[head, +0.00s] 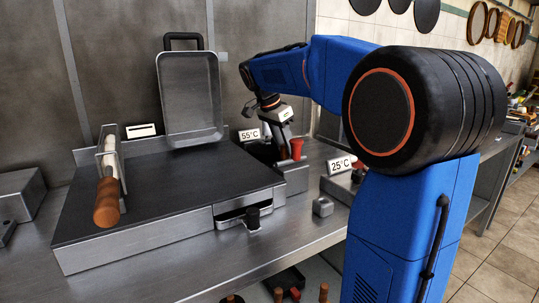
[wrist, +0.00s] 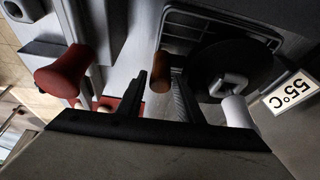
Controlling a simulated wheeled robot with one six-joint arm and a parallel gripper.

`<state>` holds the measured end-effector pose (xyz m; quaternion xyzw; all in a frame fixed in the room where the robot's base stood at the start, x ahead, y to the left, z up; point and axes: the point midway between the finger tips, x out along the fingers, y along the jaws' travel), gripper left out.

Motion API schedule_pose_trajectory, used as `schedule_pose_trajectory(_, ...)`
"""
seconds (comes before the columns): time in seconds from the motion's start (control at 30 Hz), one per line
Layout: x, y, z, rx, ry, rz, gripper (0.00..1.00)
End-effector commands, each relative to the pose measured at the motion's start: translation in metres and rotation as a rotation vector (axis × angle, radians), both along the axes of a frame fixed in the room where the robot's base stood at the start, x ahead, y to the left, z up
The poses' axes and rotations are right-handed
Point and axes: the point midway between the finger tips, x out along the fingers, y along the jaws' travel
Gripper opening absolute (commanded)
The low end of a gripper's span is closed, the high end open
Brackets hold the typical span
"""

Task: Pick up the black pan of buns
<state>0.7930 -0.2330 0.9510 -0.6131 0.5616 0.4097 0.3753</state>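My gripper (wrist: 160,92) is open in the wrist view, its two dark fingers apart. A brown wooden handle end (wrist: 162,74) shows in line with the gap between the fingertips, apparently beyond them. A dark round piece (wrist: 240,62) lies to its right, with a light grey shape and a white cylinder by it. It may be the black pan, but I cannot tell, and no buns are clear there. In the head view my gripper (head: 268,108) is behind the griddle's right end, partly hidden by its own wrist. No black pan of buns is clearly visible there.
A griddle (head: 165,185) fills the counter's left, with a grey rectangular pan (head: 190,100) upright behind it. A wooden-handled holder (head: 108,190) stands on its left. Signs read 55°C (head: 249,135) and 25°C (head: 341,164). A red knob (wrist: 62,75) is left of my fingers.

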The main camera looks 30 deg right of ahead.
Motion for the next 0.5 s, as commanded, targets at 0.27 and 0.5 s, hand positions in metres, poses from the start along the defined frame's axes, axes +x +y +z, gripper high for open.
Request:
schedule_pose_trajectory(0.27, 0.0001, 0.0002, 0.0001, 0.0, 0.0, 0.0, 0.0)
schedule_pose_trajectory(0.5, 0.0002, 0.0002, 0.002, -0.001, -0.002, 0.0, 0.0)
